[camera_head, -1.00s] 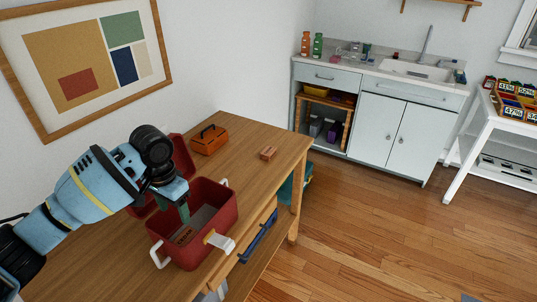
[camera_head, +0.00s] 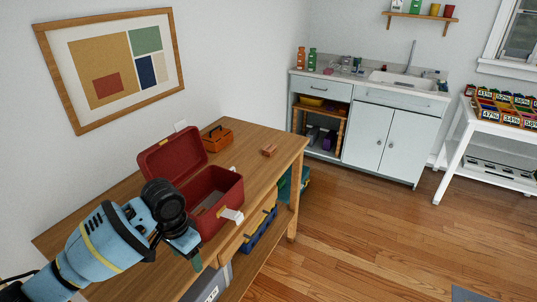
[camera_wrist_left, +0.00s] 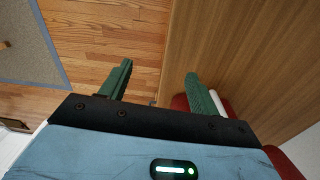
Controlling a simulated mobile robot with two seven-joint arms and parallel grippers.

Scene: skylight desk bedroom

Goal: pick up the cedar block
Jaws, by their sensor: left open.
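A small reddish-brown block (camera_head: 269,150) lies on the wooden desk near its far right end; I cannot tell if it is the cedar block. A red toolbox (camera_head: 222,216) with its lid (camera_head: 172,162) raised stands on the desk. Its inside shows only in part, and no block can be made out in it. My left gripper (camera_head: 196,260) is in front of the toolbox, by the desk's front edge. In the left wrist view its green fingers are apart (camera_wrist_left: 157,88) with nothing between them. My right gripper is not in view.
A blue case (camera_head: 262,232) sits on the level below. A sink cabinet (camera_head: 385,135) and a white table (camera_head: 462,148) stand farther off.

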